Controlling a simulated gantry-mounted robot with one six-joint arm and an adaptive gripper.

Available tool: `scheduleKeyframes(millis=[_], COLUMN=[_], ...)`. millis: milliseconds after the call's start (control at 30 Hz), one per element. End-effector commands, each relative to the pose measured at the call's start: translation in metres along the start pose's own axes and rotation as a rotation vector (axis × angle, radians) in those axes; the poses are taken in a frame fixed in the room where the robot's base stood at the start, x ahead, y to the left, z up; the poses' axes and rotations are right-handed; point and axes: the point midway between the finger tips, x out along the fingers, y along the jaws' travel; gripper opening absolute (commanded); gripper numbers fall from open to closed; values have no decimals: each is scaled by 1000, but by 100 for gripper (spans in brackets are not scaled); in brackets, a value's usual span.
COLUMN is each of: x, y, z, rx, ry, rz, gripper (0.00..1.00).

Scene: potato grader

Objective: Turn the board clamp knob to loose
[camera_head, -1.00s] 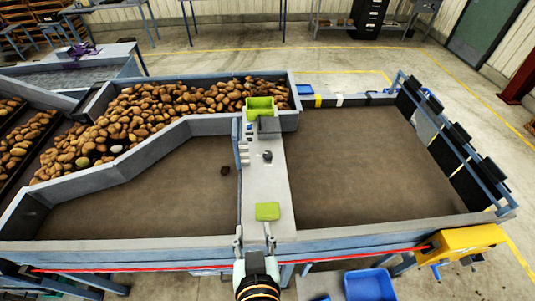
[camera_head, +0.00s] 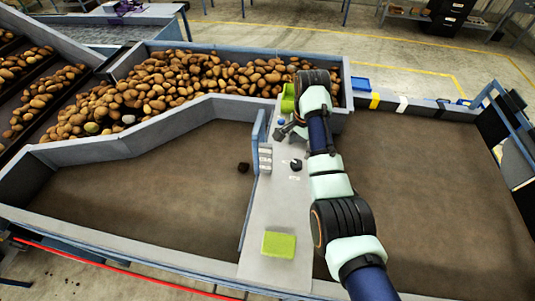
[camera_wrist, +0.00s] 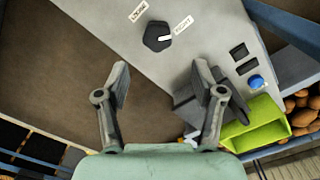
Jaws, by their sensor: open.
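The clamp knob is a black knob (camera_head: 296,164) with a white pointer, on the pale grey board between the two belts. In the wrist view the knob (camera_wrist: 157,37) lies beyond the fingertips, with a small label on either side. Its white pointer points at the right-hand label; the lettering is too small to read surely. My gripper (camera_wrist: 160,78) is open and empty, its two fingers apart, and not touching the knob. In the head view my gripper (camera_head: 285,132) is partly hidden by my arm, near the board's far end.
A dark grey block (camera_wrist: 188,110) is close to the right finger. A green bin (camera_wrist: 255,128), a blue button (camera_wrist: 257,82) and black switches are nearby. A green block (camera_head: 278,244) sits at the board's near end. Potatoes (camera_head: 190,80) fill the back trough; a dark lump (camera_head: 243,168) lies on the left belt.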

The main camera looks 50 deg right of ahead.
Motion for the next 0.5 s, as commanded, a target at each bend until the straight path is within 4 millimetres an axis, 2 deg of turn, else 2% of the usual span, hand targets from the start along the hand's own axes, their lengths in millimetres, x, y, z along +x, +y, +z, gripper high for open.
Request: scheduleKeyframes(millis=[167,500], x=[7,67], y=[1,0], z=[1,2], rx=[1,-2], ry=[-2,-2], rz=[4,3], gripper=[68,68])
